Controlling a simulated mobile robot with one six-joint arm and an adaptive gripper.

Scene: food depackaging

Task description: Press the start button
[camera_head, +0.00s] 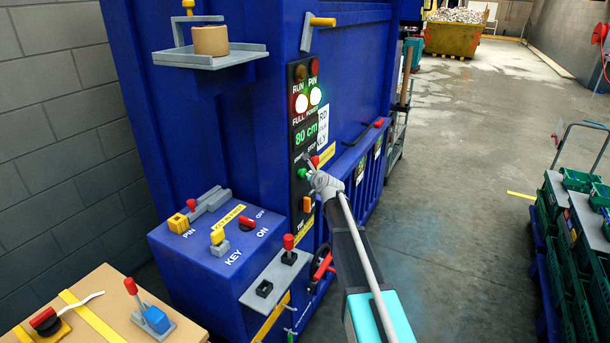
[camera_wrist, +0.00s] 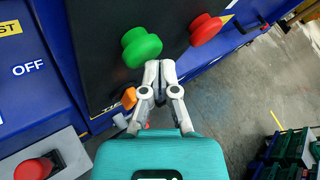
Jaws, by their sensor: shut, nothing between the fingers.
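The start button is a green mushroom button on the black control panel (camera_head: 299,130) of the blue machine. In the head view the green button (camera_head: 302,173) shows just left of my gripper (camera_head: 312,164). In the wrist view the green button (camera_wrist: 141,47) stands large above and slightly left of the fingertips, partly overlapping them in sight. My gripper (camera_wrist: 160,64) is shut and empty, its fingertips close to the button's lower right edge. Whether they touch it I cannot tell. A red button (camera_wrist: 205,30) sits to the right of the green one.
An orange switch (camera_head: 307,203) is lower on the panel. A blue box (camera_head: 190,255) with key and pin switches juts out at the left, beside a grey shelf (camera_head: 262,283) with a red-knobbed lever. The floor (camera_head: 440,190) to the right is clear up to green crates (camera_head: 552,190).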

